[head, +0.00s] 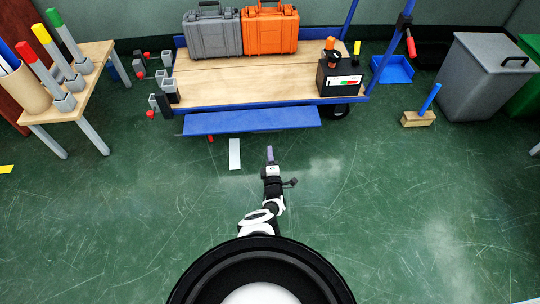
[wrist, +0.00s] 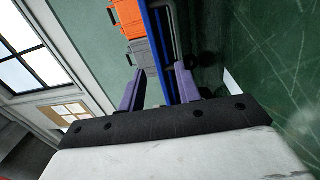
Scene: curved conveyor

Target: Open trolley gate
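The trolley (head: 240,82) has a wooden deck and a blue frame and stands at the top of the head view. A flat blue gate panel (head: 250,119) runs along its near side, below the deck edge; its exact tilt is hard to judge. My gripper (head: 270,152) is just in front of this panel, right of its middle. In the wrist view my gripper (wrist: 159,68) has its two purple fingers apart, with a blue edge of the trolley (wrist: 158,40) showing between them. I cannot tell whether the fingers touch it. Nothing is visibly held.
A grey case (head: 212,35) and an orange case (head: 269,30) stand on the deck, with a black box (head: 340,79) at its right. A wooden table (head: 85,85) is at left; a grey bin (head: 485,75) and a brush (head: 420,116) are at right.

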